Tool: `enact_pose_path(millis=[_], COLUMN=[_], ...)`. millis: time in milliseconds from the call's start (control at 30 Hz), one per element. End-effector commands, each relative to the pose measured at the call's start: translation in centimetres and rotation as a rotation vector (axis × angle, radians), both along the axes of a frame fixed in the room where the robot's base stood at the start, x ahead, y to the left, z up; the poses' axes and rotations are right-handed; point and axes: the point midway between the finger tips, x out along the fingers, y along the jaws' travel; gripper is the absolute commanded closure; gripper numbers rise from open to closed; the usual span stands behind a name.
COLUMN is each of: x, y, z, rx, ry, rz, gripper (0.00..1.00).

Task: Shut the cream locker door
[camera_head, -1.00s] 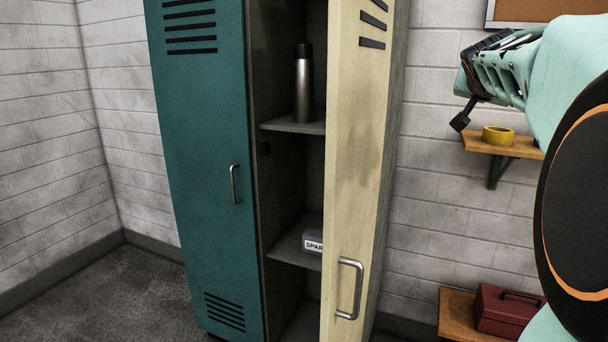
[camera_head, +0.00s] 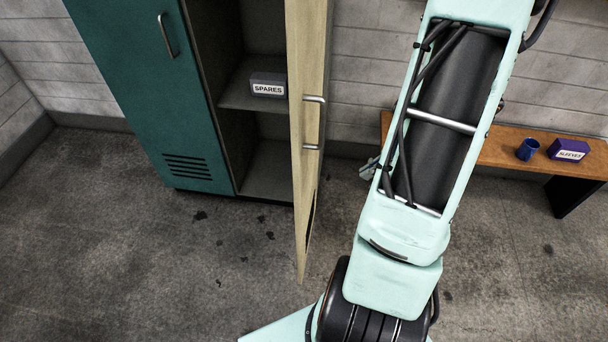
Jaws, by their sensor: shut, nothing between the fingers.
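The cream locker door (camera_head: 302,150) stands open, swung out toward me and seen almost edge-on. Its metal handle (camera_head: 314,122) is on its right side. The open locker (camera_head: 272,165) shows to the left of the door. Only a small grey piece of what looks like my gripper (camera_head: 370,168) shows past the left edge of my arm, to the right of the door. A gap shows between it and the door in the picture. The rest is hidden behind my arm, and the fingers are shut with nothing seen in them.
The teal locker door (camera_head: 135,85) beside it is shut. A grey box marked SPARES (camera_head: 268,84) sits on the inside shelf. At right, a wooden bench (camera_head: 500,150) holds a blue mug (camera_head: 528,149) and a purple box (camera_head: 568,150). The floor (camera_head: 170,260) before the lockers is clear.

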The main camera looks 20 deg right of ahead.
Motion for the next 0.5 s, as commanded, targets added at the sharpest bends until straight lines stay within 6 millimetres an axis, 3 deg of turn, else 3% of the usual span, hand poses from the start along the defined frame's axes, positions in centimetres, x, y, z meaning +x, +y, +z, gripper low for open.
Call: enact_pose_path(millis=[267, 500], x=[0.4, 1.7], y=[2.2, 4.2], z=[0.3, -2.1], rx=[0.163, 0.166], ry=[-0.055, -0.053], rz=[-0.125, -0.124], gripper=[1.0, 1.0])
